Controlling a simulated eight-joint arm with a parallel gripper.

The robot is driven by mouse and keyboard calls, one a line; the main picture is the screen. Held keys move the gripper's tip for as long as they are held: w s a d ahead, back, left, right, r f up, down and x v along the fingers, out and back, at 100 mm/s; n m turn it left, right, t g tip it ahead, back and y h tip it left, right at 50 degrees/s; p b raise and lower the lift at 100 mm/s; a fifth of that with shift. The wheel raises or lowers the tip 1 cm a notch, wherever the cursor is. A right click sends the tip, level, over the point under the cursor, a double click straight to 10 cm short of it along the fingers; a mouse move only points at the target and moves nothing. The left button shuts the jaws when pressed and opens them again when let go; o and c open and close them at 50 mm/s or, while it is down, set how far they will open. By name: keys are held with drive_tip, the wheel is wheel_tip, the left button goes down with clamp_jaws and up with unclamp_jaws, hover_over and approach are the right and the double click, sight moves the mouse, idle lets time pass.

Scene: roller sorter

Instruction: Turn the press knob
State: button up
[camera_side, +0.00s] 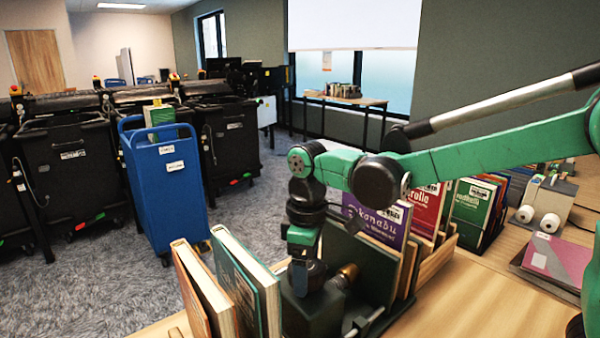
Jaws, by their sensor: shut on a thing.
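The book press (312,315) is a dark green metal device on the wooden table, between standing books. A brass-coloured press knob (347,272) shows on it, just right of my gripper. My gripper (306,286) points down at the press and is shut, apparently on the knob's near side. Its fingertips are dark against the dark press, so the exact contact is hard to see. A metal bar handle (364,322) sticks out low at the press's right.
Upright books (240,285) stand close at the left of the press. A purple book (376,217) and others stand in a wooden holder behind it. A device with white rolls (549,205) is at the right. A blue cart (168,180) stands on the carpet.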

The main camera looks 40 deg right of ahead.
drive_tip(key=o, duration=1.2)
drive_tip(key=shift+r, duration=2.85)
drive_tip(key=shift+f, duration=0.1)
wheel_tip(320, 180, down, 6)
drive_tip(key=shift+r, duration=0.15)
drive_tip(key=shift+r+m, duration=0.1)
drive_tip(key=shift+m, duration=0.5)
